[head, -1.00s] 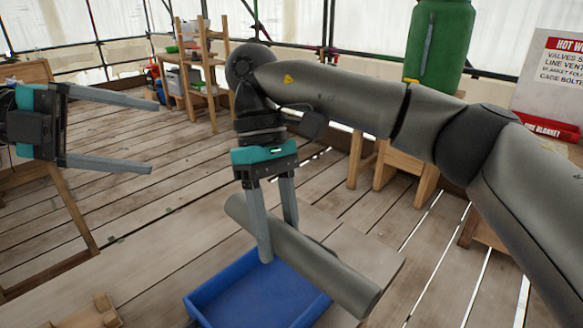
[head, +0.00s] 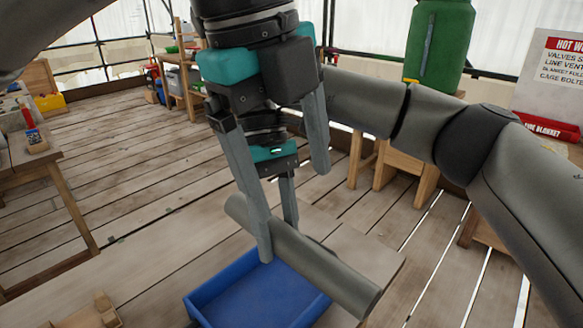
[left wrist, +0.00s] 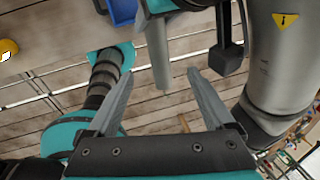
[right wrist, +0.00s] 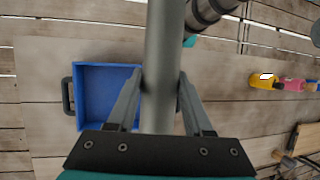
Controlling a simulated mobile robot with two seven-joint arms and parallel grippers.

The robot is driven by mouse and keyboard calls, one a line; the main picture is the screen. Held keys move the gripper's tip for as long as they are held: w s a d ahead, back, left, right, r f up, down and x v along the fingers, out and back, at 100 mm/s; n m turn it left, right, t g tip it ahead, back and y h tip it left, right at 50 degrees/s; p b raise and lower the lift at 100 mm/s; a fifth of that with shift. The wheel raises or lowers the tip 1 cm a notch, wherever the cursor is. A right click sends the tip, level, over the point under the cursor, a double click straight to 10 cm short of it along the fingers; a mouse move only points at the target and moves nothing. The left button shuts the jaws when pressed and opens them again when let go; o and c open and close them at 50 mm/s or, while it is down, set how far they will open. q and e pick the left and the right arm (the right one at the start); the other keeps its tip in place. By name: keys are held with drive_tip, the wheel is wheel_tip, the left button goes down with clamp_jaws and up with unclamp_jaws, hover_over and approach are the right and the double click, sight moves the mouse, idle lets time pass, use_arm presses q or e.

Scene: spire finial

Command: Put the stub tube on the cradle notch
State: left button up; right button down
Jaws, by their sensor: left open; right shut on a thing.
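The stub tube (head: 330,275) is a plain grey cylinder, held slanted above a blue tray. My right gripper (head: 276,240) is shut on it; the right wrist view shows the tube (right wrist: 163,70) between its fingers (right wrist: 160,85). My left gripper (head: 289,187) is open and empty, pointing down, above and in front of the right one in the head view. In the left wrist view one tube end (left wrist: 160,70) shows beyond the gap between the open fingers (left wrist: 157,75). A small wooden piece (head: 95,313), possibly the cradle, is cut off at the lower left; its notch is unclear.
The blue tray (head: 205,307) lies on the wooden table under the tube. A side bench (head: 40,165) with small items stands at left. A green tank (head: 437,50) and a sign (head: 550,75) stand at back right. The two arms are close together.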

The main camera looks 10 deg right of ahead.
sight(304, 247)
use_arm(q)
drive_tip(key=shift+n+t+y, duration=0.3)
drive_tip(key=f, duration=0.4)
drive_tip(key=d+f, duration=0.1)
drive_tip(key=f, duration=0.3)
drive_tip(key=w+d+f, duration=0.1)
drive_tip(key=f, duration=0.3)
drive_tip(key=shift+r, duration=0.1)
clamp_jaws()
idle(0.3)
use_arm(e)
drive_tip(key=shift+c, duration=1.1)
unclamp_jaws()
